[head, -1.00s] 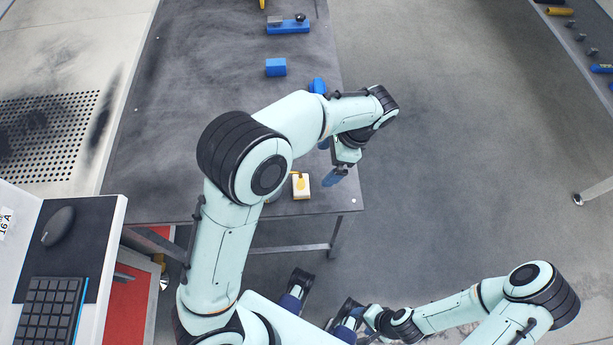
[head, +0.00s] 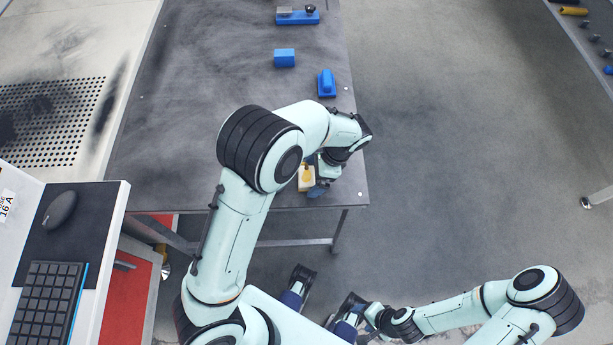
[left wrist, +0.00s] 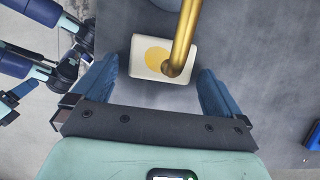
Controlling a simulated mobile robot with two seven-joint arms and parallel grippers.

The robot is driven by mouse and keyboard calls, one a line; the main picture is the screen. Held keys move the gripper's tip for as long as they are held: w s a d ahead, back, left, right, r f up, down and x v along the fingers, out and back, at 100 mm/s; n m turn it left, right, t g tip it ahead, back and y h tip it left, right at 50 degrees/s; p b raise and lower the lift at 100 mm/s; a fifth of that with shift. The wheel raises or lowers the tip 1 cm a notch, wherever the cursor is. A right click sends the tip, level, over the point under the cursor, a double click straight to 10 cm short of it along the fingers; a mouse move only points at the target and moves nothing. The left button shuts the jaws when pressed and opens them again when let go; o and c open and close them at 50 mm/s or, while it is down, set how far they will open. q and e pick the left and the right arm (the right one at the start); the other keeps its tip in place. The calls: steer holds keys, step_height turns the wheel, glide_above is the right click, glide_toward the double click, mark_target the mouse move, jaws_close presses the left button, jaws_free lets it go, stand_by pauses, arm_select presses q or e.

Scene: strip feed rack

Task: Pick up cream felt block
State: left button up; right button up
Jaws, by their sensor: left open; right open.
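The cream felt block (head: 306,184) lies near the front right corner of the dark table, partly hidden by my left wrist. In the left wrist view the cream felt block (left wrist: 142,62) shows a yellow round patch, and a brass rod (left wrist: 184,38) rises over it. My left gripper (head: 318,188) is over the block. In the left wrist view its blue fingers (left wrist: 160,82) are open, one on either side of the block's near edge, with gaps visible. My right gripper (head: 346,327) is low at the front, away from the table, largely obscured.
The dark table (head: 190,120) holds a blue block (head: 284,58), a blue holder (head: 326,84) and a blue base with fittings (head: 297,17) farther back. A desk with a keyboard (head: 48,300) stands at the left. Open floor lies right of the table.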

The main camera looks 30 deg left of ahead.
mark_target(308, 176)
arm_select(q)
steer(key=c, duration=1)
steer(key=shift+c, duration=0.2)
steer(key=shift+r, duration=0.15)
steer(key=shift+r, duration=0.3)
step_height(308, 176, up, 3)
steer(key=shift+w+d+p, duration=0.1)
steer(key=shift+w+p, duration=0.05)
steer(key=shift+p, duration=0.2)
steer(key=w+d, duration=0.4)
steer(key=d, duration=0.3)
steer(key=w+d+p, duration=0.1)
steer(key=w+d, duration=0.4)
steer(key=d, duration=0.3)
steer(key=shift+f, duration=0.15)
steer(key=shift+w+d, duration=0.1)
